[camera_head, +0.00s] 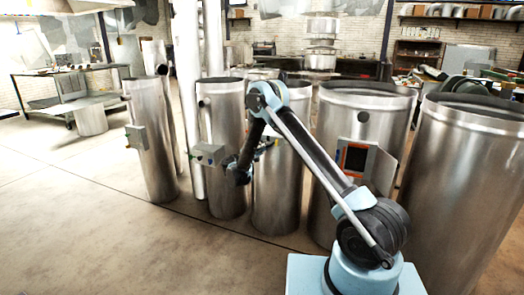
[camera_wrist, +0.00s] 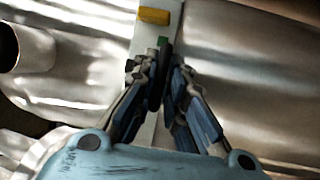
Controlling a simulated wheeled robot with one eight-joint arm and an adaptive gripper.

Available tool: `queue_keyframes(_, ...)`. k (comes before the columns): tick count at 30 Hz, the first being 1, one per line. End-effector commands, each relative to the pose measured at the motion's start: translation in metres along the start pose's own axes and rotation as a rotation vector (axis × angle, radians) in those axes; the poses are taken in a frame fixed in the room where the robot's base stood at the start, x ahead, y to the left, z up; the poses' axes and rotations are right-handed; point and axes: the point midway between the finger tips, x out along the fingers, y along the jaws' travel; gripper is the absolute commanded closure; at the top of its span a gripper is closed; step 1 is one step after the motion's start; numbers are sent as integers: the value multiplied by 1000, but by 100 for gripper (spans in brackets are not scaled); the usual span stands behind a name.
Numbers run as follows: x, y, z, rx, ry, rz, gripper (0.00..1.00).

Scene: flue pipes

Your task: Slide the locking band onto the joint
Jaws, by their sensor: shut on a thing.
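In the wrist view my gripper (camera_wrist: 162,72) has its two fingers closed on a narrow dark part (camera_wrist: 155,90), which stands out from a pale box face. A small green piece (camera_wrist: 163,41) and a yellow block (camera_wrist: 154,16) show just beyond it. In the head view my gripper (camera_head: 234,170) is beside a grey-green box (camera_head: 208,154) on a tall steel flue pipe (camera_head: 224,115). The fingertips are too small there to make out. I cannot pick out a locking band or the joint in either view.
Several tall steel pipes stand in a row, with a wide pipe (camera_head: 365,110) carrying an open panel (camera_head: 380,168) near my arm. Another pipe (camera_head: 150,120) at the left has its own box (camera_head: 138,137). The floor at the front left is clear.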

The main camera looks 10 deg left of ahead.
Motion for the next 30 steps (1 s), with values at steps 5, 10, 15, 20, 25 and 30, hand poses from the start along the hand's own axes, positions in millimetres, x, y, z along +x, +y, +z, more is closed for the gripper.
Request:
queue_keyframes(5, 4, 0, 6, -1, -16, 2, 72)
queue_keyframes(10, 0, 0, 3, 0, -8, 1, 72)
queue_keyframes(15, -7, 1, -1, 1, 0, 1, 72)
queue_keyframes(20, -20, 1, -3, 1, 3, 0, 72)
queue_keyframes(25, -50, 0, -2, 1, 4, 0, 72)
queue_keyframes(30, -82, 0, -2, 1, 1, 0, 72)
